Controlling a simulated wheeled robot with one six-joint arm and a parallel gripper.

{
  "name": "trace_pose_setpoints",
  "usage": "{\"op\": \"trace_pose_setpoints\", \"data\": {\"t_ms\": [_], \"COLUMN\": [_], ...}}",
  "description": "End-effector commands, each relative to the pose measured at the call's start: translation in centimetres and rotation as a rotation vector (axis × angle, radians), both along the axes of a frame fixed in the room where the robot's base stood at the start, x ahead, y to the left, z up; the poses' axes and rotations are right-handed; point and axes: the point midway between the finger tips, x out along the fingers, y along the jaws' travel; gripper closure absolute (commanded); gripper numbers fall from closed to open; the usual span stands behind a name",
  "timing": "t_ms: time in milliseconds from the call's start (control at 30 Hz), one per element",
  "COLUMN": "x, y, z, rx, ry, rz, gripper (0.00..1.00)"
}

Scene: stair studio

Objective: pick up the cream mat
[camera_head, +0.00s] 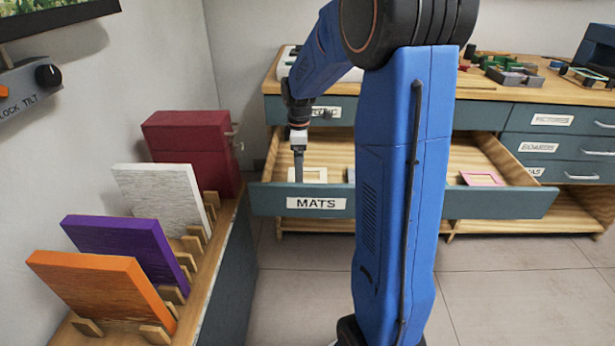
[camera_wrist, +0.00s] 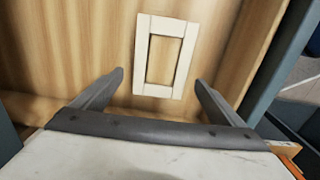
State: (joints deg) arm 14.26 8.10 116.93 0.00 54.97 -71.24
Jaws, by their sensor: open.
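The cream mat is a flat rectangular frame with an open middle. In the wrist view the cream mat (camera_wrist: 142,57) lies on the wooden floor of the drawer, just beyond my fingertips and a little right of the midline between them. In the head view the cream mat (camera_head: 319,175) shows low inside the open drawer labelled MATS (camera_head: 270,200), partly hidden by the drawer front. My gripper (camera_wrist: 160,82) is open and empty, pointing down into the drawer. In the head view my gripper (camera_head: 299,172) is at the left part of the drawer, beside the mat.
A pink mat (camera_head: 482,179) lies at the drawer's right end. The counter (camera_head: 475,88) above holds several small items. Coloured panels, including an orange panel (camera_head: 100,295), stand in a rack at left. The floor is clear.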

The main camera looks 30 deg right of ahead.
Motion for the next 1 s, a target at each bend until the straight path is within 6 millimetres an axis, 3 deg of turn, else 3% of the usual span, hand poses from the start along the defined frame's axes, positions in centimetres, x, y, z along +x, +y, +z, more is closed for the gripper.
{"op": "trace_pose_setpoints", "data": {"t_ms": [133,1000], "x": [0.0,-0.02], "y": [-0.01,-0.01], "z": [-0.87,-1.4], "rx": [0.0,0.001], "ry": [0.0,0.001], "rz": [0.0,0.0], "gripper": [0.08,0.08]}}
